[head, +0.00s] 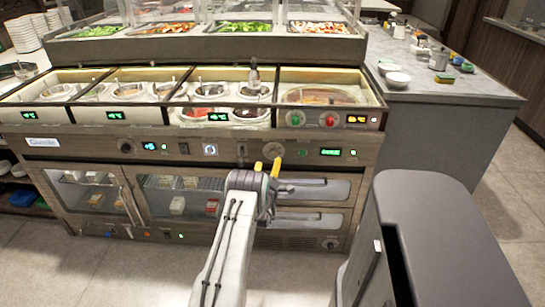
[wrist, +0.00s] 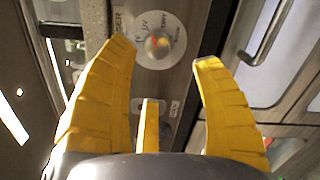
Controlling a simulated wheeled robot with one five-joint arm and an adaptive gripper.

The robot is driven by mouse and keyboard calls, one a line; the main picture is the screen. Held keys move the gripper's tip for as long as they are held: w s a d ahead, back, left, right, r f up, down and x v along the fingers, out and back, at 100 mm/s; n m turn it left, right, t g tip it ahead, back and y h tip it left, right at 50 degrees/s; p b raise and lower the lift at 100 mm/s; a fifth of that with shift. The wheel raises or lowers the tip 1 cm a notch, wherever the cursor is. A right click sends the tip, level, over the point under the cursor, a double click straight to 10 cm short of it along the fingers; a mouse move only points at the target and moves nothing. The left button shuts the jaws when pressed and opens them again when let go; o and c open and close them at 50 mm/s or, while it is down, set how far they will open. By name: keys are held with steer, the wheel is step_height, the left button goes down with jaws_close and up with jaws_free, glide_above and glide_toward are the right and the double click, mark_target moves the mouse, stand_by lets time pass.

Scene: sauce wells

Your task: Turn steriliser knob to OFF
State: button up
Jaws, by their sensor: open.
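The steriliser knob (wrist: 158,43) is a round pale dial with a reddish and yellow centre, ringed by printed words, of which UV and DRY seem readable. Which word it points at is too small to tell. In the head view the dial (head: 274,149) sits on the counter's front panel, just beyond my gripper (head: 267,166). In the wrist view my gripper (wrist: 166,56) is open, its yellow fingertips left and right of the dial's centre. Nothing is held between them. I cannot tell whether either fingertip touches the dial.
Drawers with handles (head: 312,189) lie below and right of the dial. Glass-doored cabinets (head: 180,195) are to the left. Green and red buttons (head: 329,120) and a green display (head: 330,152) sit nearby. Sauce wells (head: 205,90) are above. A grey counter (head: 450,85) stands at the right.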

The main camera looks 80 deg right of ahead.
mark_target(273, 156)
steer(key=n, duration=0.3)
steer(key=shift+d+r+n, duration=0.1)
steer(key=shift+n, duration=0.2)
steer(key=shift+d, duration=2.7)
steer(key=shift+d+b, duration=0.45)
steer(key=shift+d, duration=0.35)
jaws_close()
